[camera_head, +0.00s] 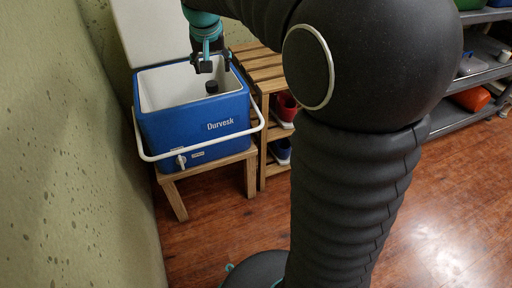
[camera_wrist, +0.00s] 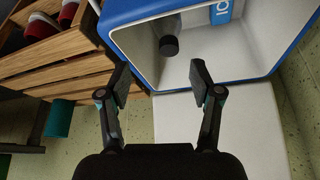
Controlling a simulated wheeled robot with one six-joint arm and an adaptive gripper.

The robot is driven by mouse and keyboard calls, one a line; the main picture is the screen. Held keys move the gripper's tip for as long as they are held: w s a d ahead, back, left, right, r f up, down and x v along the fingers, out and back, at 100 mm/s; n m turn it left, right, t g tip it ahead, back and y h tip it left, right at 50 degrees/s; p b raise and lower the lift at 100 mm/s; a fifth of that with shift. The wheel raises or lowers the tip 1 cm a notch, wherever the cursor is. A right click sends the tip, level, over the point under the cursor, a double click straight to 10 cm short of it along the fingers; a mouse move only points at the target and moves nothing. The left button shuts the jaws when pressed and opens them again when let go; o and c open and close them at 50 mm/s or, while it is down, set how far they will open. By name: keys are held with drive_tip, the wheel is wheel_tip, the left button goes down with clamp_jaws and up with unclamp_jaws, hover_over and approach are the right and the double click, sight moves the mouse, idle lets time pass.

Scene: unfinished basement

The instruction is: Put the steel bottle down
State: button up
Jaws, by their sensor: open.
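The steel bottle shows inside the blue cooler (camera_head: 190,126) as a dark cap (camera_head: 211,87). In the wrist view the bottle (camera_wrist: 171,22) has a greyish body and a black cap, and it is inside the cooler's white interior near one wall. Its lower part is hidden. My gripper (camera_head: 208,66) is above the cooler opening, apart from the bottle. In the wrist view my gripper (camera_wrist: 160,78) has its fingers spread wide with nothing between them.
The cooler's white lid (camera_head: 150,30) stands open against the wall. A wooden stool (camera_head: 251,176) carries the cooler. A slatted wooden shelf (camera_head: 262,68) with shoes stands beside it. A blue-and-white item (camera_wrist: 221,12) is inside the cooler. Metal shelving (camera_head: 480,70) is at right.

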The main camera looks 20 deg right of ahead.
drive_tip(key=s+f+n, duration=0.1)
drive_tip(key=s+f, duration=0.2)
drive_tip(key=s, duration=1.2)
drive_tip(key=s+d+f+n+t+y, duration=0.1)
drive_tip(key=s+f+n, duration=0.1)
drive_tip(key=s, duration=1.2)
drive_tip(key=shift+s+f, duration=0.35)
drive_tip(key=shift+f, duration=0.15)
